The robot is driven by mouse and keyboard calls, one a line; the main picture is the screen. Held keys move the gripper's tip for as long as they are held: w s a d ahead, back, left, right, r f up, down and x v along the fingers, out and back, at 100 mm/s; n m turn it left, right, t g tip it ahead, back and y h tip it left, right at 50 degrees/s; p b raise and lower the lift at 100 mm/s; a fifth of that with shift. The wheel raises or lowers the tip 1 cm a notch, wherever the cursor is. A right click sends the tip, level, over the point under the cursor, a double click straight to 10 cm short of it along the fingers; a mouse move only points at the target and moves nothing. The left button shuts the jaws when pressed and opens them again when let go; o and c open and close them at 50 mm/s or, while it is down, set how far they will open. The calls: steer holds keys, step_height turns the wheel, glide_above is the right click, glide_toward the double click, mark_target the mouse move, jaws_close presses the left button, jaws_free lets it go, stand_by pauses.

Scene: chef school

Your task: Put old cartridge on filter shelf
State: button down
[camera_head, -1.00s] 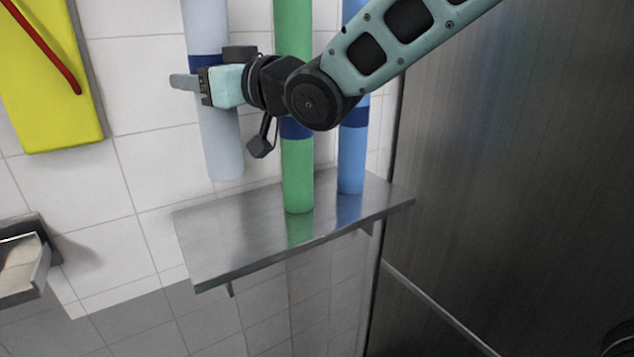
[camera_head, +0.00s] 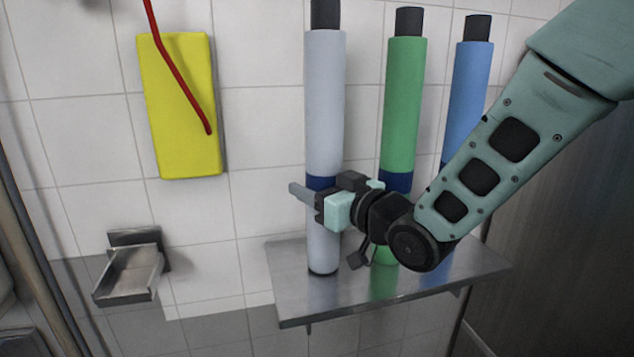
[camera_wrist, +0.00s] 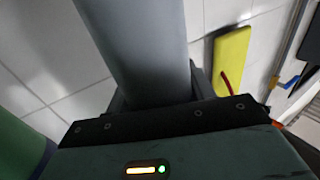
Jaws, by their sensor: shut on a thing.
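A pale grey cartridge (camera_head: 323,110) with a dark cap and a blue band stands upright in the head view. My gripper (camera_head: 312,197) is shut on it at the blue band, reaching in from the right. The cartridge's lower end is over the left part of the steel filter shelf (camera_head: 300,305); it looks very close to or on the surface, and I cannot tell which. In the wrist view the grey cartridge (camera_wrist: 140,45) rises between my fingers; its lower end is hidden there.
A green cartridge (camera_head: 402,110) and a blue cartridge (camera_head: 466,95) stand to the right on the shelf, partly behind my arm. A yellow panel (camera_head: 180,120) with a red stick and a small metal tray (camera_head: 130,278) are on the tiled wall to the left.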

steer(key=shift+f, duration=0.1)
stand_by(0.3)
steer(key=c, duration=0.5)
jaws_free()
steer(key=shift+f, duration=0.1)
steer(key=b+v, duration=0.5)
steer(key=v, duration=0.7)
steer(key=shift+d, duration=0.1)
